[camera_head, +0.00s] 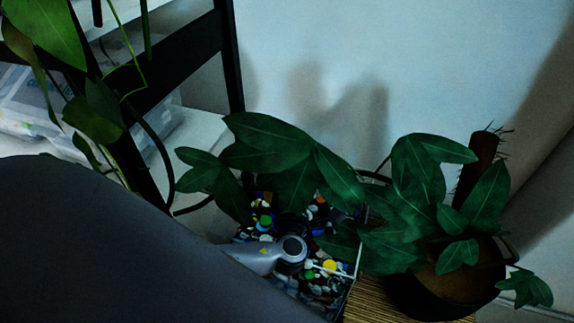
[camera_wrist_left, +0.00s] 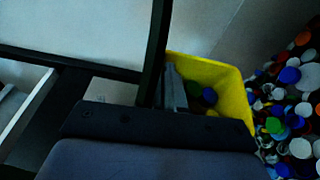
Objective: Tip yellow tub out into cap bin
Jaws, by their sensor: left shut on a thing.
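The yellow tub (camera_wrist_left: 235,87) shows in the left wrist view, with a few blue and green caps inside. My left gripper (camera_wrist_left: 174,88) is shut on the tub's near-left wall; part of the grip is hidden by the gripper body. The cap bin (camera_head: 351,284) is in the lower middle of the head view, full of mixed coloured caps. Its caps also fill the right of the wrist view, beside the tub. In the head view my left arm covers the lower left, and I cannot make out the tub. My right gripper is in neither view.
A potted plant (camera_head: 447,284) stands right of the bin on a slatted wooden surface (camera_head: 372,307), its broad leaves (camera_head: 290,160) hanging over the bin. A black frame (camera_head: 178,75) with shelves and a clear box (camera_head: 30,107) stands left. A pale wall is behind.

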